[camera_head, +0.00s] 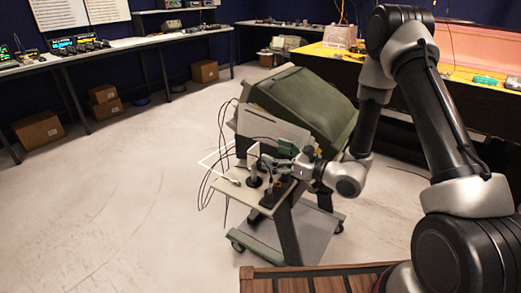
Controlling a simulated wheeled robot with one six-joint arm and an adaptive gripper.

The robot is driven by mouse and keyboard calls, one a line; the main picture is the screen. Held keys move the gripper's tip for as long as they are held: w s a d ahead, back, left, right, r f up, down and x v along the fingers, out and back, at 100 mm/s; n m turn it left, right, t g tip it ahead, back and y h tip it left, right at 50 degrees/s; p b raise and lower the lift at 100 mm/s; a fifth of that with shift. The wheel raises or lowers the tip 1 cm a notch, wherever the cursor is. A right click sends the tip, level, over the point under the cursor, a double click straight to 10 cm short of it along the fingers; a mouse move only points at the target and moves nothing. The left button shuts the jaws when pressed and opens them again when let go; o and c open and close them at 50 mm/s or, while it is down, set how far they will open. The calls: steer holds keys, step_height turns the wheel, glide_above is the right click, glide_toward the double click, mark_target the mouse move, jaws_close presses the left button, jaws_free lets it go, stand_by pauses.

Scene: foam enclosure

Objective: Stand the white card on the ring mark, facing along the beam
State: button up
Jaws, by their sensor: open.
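A small white upright piece that looks like the white card (254,150) shows above the wheeled cart's pale top (232,184). My gripper (271,167) reaches in from the right, low over the cart, just right of this piece. Its jaws are open. The view is too small to tell whether they touch the piece or stand around it. Dark posts or mounts (256,181) stand on the cart top below the gripper. I cannot make out the ring mark or a beam.
A wooden slatted surface (315,281) is at the bottom edge. Long benches line the left and back. Open floor (130,190) lies to the left.

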steer(key=shift+v, duration=1.85)
steer(key=s+r+n+g, duration=1)
steer(key=s+r+n, duration=0.2)
steer(key=s, duration=0.2)
steer(key=s+d+r+n+h, duration=0.3)
steer(key=s+d+n+h, duration=0.6)
steer(key=d, duration=0.6)
steer(key=shift+s+d+r+n+g, duration=0.2)
steer(key=shift+s+d+n+g, duration=0.1)
steer(key=shift+s, duration=0.6)
steer(key=shift+o, duration=0.7)
steer(key=d+r+n+t+h, duration=0.3)
steer(key=d+r+h, duration=0.3)
steer(key=d, duration=0.5)
steer(key=shift+d+r+t, duration=0.25)
steer(key=shift+r+t, duration=0.15)
steer(key=shift+t, duration=0.5)
